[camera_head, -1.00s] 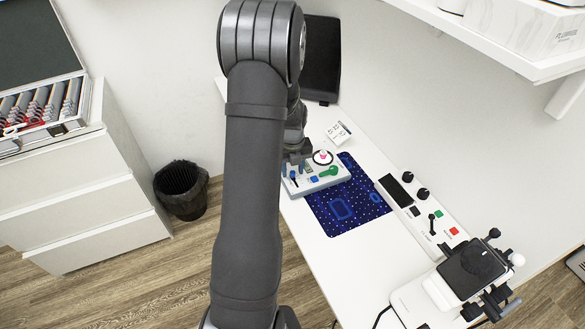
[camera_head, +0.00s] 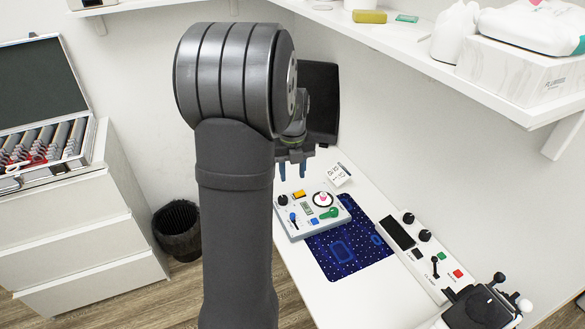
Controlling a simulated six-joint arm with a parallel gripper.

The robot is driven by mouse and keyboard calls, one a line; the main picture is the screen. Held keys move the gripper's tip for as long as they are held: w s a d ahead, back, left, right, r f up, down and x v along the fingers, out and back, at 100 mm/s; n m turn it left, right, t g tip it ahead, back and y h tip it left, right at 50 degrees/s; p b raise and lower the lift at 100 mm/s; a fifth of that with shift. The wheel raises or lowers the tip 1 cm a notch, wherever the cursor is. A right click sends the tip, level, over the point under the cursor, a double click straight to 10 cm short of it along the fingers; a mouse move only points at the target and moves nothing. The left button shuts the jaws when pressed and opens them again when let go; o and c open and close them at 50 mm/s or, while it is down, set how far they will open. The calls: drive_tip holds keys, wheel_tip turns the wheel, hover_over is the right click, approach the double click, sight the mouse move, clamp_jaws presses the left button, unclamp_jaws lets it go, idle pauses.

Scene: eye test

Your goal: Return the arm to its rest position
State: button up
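My arm rises through the middle of the head view and hides part of the scene behind it. My gripper (camera_head: 297,172) hangs from its far end, pointing down, with its two bluish fingertips apart and nothing seen between them. It is above the back edge of a small light control panel (camera_head: 296,228) and appears clear of it. The panel has a black knob, a yellow button, a pink-centred round dial, a blue lever and a green handle. It sits partly on a dark blue patterned mat (camera_head: 350,262) on the white table (camera_head: 320,290).
A longer white control box (camera_head: 425,262) and a black device on a stand (camera_head: 480,308) are on the right. A white shelf (camera_head: 450,75) with boxes overhangs the right. A bin (camera_head: 178,232), drawers (camera_head: 75,230) and an open case (camera_head: 45,100) are on the left.

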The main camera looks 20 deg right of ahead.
sight(292, 214)
drive_tip(key=shift+r, duration=0.5)
wheel_tip(292, 214, down, 18)
drive_tip(key=shift+r, duration=0.2)
drive_tip(key=shift+w, duration=0.25)
idle(0.4)
drive_tip(key=shift+s+r, duration=0.15)
